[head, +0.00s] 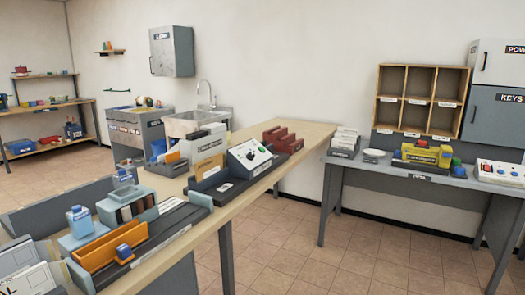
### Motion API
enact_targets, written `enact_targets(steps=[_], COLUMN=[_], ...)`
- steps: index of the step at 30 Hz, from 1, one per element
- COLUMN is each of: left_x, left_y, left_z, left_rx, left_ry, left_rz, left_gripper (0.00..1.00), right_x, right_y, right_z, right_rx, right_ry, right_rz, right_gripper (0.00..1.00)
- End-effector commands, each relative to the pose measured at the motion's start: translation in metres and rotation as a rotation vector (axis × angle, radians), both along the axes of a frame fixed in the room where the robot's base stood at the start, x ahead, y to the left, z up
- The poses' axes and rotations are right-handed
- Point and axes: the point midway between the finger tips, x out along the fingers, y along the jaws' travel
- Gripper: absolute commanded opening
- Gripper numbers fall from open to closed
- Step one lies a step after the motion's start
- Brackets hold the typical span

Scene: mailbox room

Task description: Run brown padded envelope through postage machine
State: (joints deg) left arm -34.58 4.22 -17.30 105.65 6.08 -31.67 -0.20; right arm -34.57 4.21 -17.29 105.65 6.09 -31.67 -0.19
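A tan, upright, envelope-like piece (208,166) with a dark label stands on the long wooden counter, in front of white upright sheets. It may be the brown padded envelope, but I cannot read the label. Just right of it is a machine with a sloped white control panel (249,156) and a dark base, which looks like the postage machine. A dark flat bed (212,196) with a small white label lies at its front left. Neither of my grippers is in view.
The wooden counter (300,132) also holds a dark red rack (283,139), an orange tray (108,249) and a blue-grey slotted box (127,206). A grey desk (450,180) with a wooden cubby shelf (420,99) above stands at the right. Tiled floor (290,245) is open between them.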

Motion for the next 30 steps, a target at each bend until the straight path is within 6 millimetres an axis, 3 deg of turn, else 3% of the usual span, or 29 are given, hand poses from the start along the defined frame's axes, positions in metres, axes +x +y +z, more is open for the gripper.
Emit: enact_targets(steps=[1,3,30], left_x=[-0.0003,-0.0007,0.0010], left_y=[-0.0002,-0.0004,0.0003], left_z=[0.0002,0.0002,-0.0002], left_rx=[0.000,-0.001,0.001], left_ry=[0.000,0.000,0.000], left_rz=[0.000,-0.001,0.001], left_gripper=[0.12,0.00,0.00], right_x=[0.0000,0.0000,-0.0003], right_y=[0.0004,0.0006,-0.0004], right_z=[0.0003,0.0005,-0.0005], right_rx=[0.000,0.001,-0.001], right_ry=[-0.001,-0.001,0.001], right_rz=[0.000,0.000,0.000], right_gripper=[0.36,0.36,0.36])
